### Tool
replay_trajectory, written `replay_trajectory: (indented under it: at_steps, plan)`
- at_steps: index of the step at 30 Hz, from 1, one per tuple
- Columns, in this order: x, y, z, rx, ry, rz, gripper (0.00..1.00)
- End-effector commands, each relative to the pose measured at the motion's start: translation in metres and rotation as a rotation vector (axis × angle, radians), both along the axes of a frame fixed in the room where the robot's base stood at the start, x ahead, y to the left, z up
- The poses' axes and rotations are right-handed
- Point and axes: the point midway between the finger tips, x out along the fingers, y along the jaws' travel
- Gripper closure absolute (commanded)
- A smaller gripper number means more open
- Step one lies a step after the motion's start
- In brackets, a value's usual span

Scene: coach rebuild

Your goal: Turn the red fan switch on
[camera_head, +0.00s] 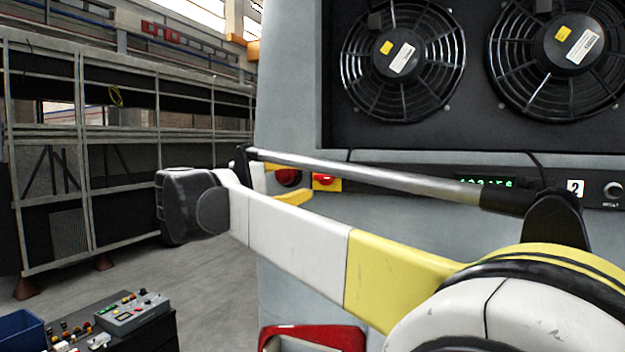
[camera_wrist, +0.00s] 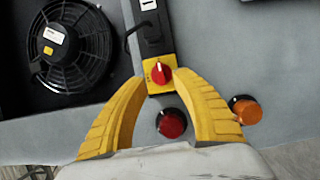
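The red fan switch (camera_wrist: 161,73) is a rotary knob with a white mark on a yellow plate, seen in the wrist view. In the head view the red switch (camera_head: 324,180) shows just above my arm. My gripper (camera_wrist: 162,82) has its two yellow fingers apart, with the tips on either side of the yellow plate and nothing held. I cannot tell whether the tips touch the panel or plate. In the head view my gripper is mostly hidden behind my arm; one yellow finger (camera_head: 292,197) shows.
A red push button (camera_wrist: 171,123) lies between the fingers, nearer the palm. An orange lamp (camera_wrist: 246,110) is right of the right finger. Two black fans (camera_head: 402,60) sit above the panel, with a green display (camera_head: 487,182) below them. A control box (camera_head: 132,312) stands lower left.

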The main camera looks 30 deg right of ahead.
Motion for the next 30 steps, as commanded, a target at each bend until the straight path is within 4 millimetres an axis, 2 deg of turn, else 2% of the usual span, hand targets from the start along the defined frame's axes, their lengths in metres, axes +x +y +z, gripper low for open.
replay_trajectory:
  at_steps: [3,9,25,28,29,30]
  plan:
    - [-0.006,0.026,0.0,0.0,0.0,0.004,0.67]
    - [-0.013,0.05,0.0,0.0,0.0,0.002,0.67]
    - [-0.016,0.054,-0.002,0.003,0.001,0.0,0.67]
    - [-0.02,0.048,-0.025,0.034,0.011,0.008,0.67]
    - [-0.023,0.045,-0.038,0.054,0.018,0.011,0.67]
    - [-0.028,0.04,-0.06,0.086,0.028,0.018,0.67]
